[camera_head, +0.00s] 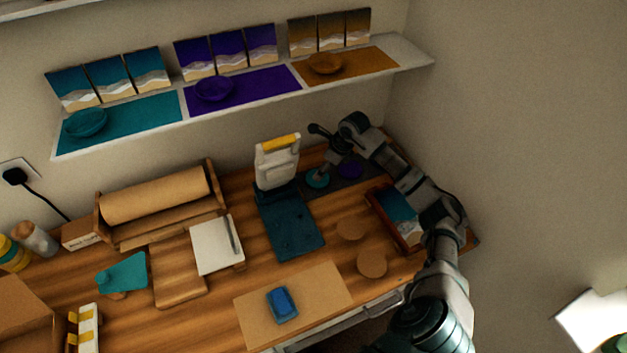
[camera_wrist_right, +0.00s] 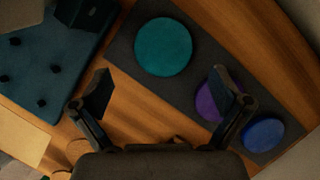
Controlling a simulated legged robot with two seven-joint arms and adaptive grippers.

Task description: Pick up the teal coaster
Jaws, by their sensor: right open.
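The teal coaster (camera_head: 317,180) is a round disc lying flat on a dark mat (camera_head: 335,188) at the back right of the table. In the right wrist view the teal coaster (camera_wrist_right: 163,47) shows whole, just beyond and between my fingertips. My right gripper (camera_head: 321,152) is above the mat, close over the teal coaster in the head view. In the right wrist view my right gripper (camera_wrist_right: 163,92) is open and empty, its two fingers spread wide. My left gripper is not in view.
A purple coaster (camera_head: 350,169) lies beside the teal one, partly behind a finger in the wrist view; a blue coaster (camera_wrist_right: 263,135) lies past it. A framed picture (camera_head: 393,216) lies under my right arm.

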